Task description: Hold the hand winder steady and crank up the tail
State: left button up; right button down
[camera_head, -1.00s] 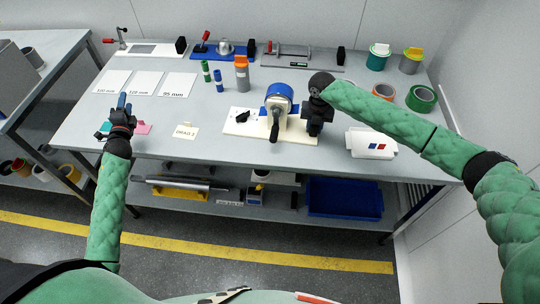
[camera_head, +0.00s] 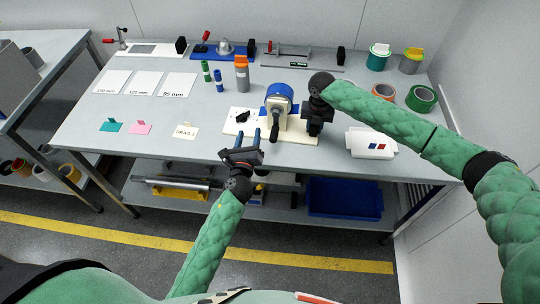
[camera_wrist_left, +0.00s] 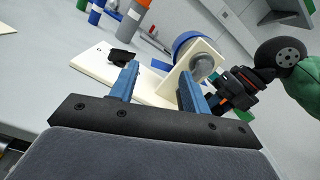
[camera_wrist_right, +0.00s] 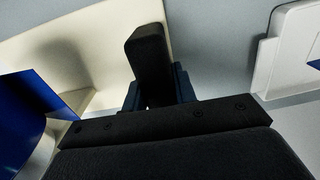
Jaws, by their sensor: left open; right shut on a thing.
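The hand winder has a blue drum (camera_head: 280,91) on a cream base plate (camera_head: 236,122) at the middle of the table. Its dark crank grip (camera_head: 274,133) points toward the front; the winder also shows in the left wrist view (camera_wrist_left: 188,44). My left gripper (camera_head: 248,136) is open and empty, in front of the base plate and left of the crank grip, apart from it. My right gripper (camera_head: 314,120) is shut on a dark upright post (camera_wrist_right: 150,55) at the right end of the base. I cannot make out a tail.
A "DRAG 2" card (camera_head: 185,131), a pink tag (camera_head: 140,128) and a teal tag (camera_head: 111,126) lie to the left. A white tray (camera_head: 371,143) stands right of the winder. Upright cylinders, including an orange-topped one (camera_head: 241,74), stand behind.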

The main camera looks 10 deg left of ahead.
aim_at(272, 141)
pick_arm(q)
jog(key=s+d+f+m, duration=0.1)
jog(key=d, duration=0.1)
jog(key=s+d+f+m, duration=0.1)
jog(key=s+d+m, duration=0.1)
jog(key=s+d+f+m, duration=0.1)
jog(key=d, duration=0.2)
jog(key=shift+s+m+g+h, duration=0.15)
jog(key=shift+m+g+h, duration=0.15)
jog(key=shift+d+f, duration=0.1)
jog(key=shift+d, duration=0.15)
jog(key=w, duration=0.8)
jog(key=shift+w+d, duration=0.2)
jog(key=shift+d, duration=0.05)
jog(key=shift+c, duration=0.5)
jog(key=c, duration=0.7)
jog(key=shift+c, duration=0.2)
jog(key=shift+a, duration=0.1)
jog(key=shift+a+r, duration=0.25)
jog(key=shift+a, duration=0.5)
jog(key=shift+a+r, duration=0.2)
jog(key=shift+a, duration=0.5)
